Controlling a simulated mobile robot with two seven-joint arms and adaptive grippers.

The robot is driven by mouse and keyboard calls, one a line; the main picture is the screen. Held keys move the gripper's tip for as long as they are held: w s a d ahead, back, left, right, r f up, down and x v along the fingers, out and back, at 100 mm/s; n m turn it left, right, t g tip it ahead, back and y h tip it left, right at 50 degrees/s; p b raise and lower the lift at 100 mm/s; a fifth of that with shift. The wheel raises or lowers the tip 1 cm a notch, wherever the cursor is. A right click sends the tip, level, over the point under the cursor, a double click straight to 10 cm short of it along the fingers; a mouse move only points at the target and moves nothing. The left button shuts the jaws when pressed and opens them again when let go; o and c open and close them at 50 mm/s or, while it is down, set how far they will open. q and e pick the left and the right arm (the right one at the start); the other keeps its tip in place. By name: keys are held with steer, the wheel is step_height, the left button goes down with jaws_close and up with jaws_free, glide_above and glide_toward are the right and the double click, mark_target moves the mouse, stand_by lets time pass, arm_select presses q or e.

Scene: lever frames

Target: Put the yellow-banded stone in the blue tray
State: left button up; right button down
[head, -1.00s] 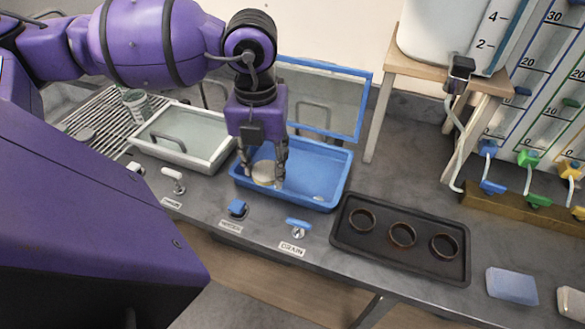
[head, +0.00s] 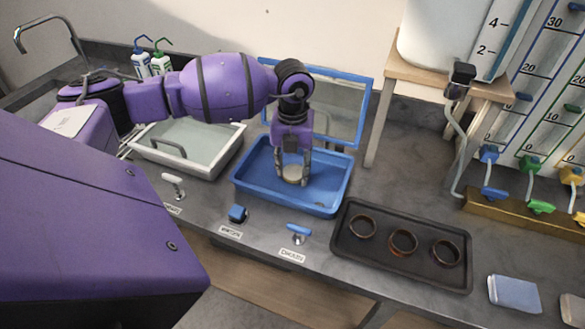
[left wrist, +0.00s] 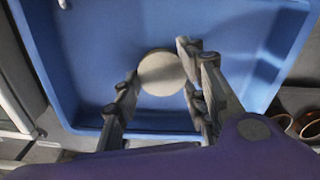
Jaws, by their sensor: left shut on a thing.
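The blue tray (head: 325,178) stands on the bench with its blue-framed clear lid (head: 338,108) raised behind it. My left gripper (head: 291,180) points down inside the tray's outline, near its middle, shut on a pale round stone (head: 293,173). The left wrist view shows the stone (left wrist: 162,73) between the two fingers (left wrist: 158,85), over the blue tray floor (left wrist: 240,30). The stone looks cream; I cannot make out its band clearly. Whether it touches the tray floor I cannot tell. My right gripper is not in view.
A white-framed tray (head: 180,163) stands to the left. A dark tray (head: 375,258) with three brown rings lies to the right. A blue knob (head: 237,214) and a blue-handled tap (head: 299,231) stand in front. A wooden stand (head: 420,72) is behind right.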

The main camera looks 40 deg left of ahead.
mark_target(293, 171)
arm_select(q)
steer(key=shift+f, duration=0.4)
steer(key=shift+f, duration=0.2)
steer(key=o, duration=1.2)
steer(key=shift+r, duration=0.1)
step_height(293, 171, up, 12)
steer(key=shift+r, duration=0.1)
